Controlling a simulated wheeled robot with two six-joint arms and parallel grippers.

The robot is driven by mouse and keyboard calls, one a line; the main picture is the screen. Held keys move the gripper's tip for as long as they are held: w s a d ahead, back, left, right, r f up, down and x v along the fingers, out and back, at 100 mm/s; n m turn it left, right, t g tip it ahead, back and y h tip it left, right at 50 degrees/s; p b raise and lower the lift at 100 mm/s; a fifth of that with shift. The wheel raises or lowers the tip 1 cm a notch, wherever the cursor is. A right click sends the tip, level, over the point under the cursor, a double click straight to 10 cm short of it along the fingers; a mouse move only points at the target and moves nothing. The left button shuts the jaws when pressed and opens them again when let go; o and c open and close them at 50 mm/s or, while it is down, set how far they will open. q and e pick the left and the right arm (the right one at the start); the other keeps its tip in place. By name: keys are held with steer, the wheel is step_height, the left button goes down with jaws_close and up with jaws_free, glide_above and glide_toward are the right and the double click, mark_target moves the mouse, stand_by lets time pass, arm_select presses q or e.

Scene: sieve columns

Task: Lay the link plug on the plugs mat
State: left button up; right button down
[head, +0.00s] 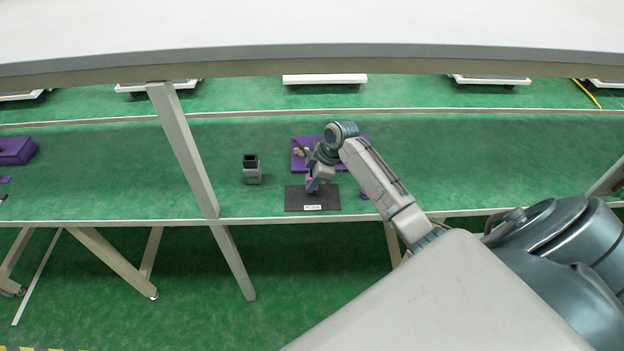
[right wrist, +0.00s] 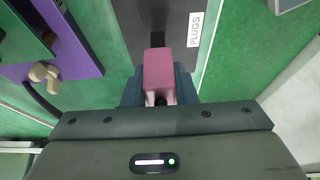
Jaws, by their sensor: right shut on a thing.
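The plugs mat (head: 300,203) is a dark grey rectangle with a white label near the front edge of the green bench. In the right wrist view the mat (right wrist: 197,65) lies below the gripper, its label reading PLUGS. My right gripper (head: 312,187) is shut on the pink link plug (right wrist: 158,75) and holds it over the mat. The plug has a dark tip that points toward the top of the right wrist view. I cannot tell whether the plug touches the mat. My left gripper is not in view.
A purple unit (head: 298,162) with a beige knob stands behind the mat. A small grey block with a dark top (head: 252,170) stands to the left. Another purple object (head: 15,150) is at the far left. A slanted post (head: 185,150) and an overhead shelf (head: 310,55) frame the bench.

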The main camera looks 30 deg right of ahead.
steer(key=shift+f, duration=0.35)
steer(key=shift+f, duration=0.1)
steer(key=c, duration=1.2)
jaws_free()
steer(key=shift+f, duration=0.1)
steer(key=shift+o, duration=0.2)
